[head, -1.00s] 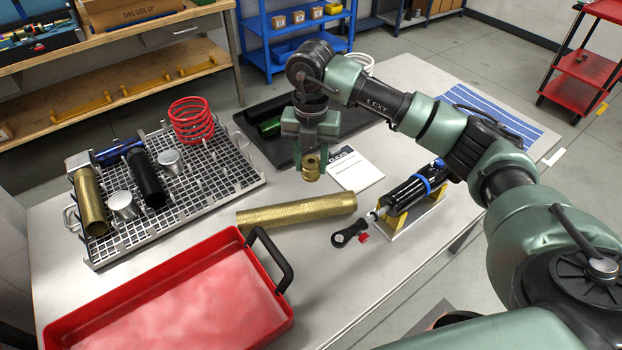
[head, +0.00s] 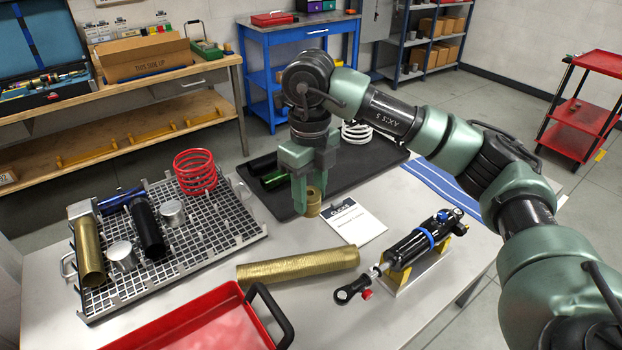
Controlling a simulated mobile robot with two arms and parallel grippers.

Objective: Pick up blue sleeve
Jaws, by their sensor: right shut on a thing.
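A blue tube (head: 122,199), the only sleeve-like blue part I see, lies at the back left of the grey grid rack (head: 205,244), beside a black cylinder (head: 148,228) and partly hidden. My right gripper (head: 313,196) points down near the front edge of the black tray (head: 365,170), far to the right of the blue tube. It is shut on a small brass ring-like piece (head: 314,204), which shows below the fingers. My left gripper is not in view.
The rack also holds a brass tube (head: 88,255), silver cups and a red spring (head: 195,172). A long brass tube (head: 298,265), a printed sheet (head: 354,219), a black shock absorber (head: 412,243) on a stand and a red bin (head: 190,318) occupy the table.

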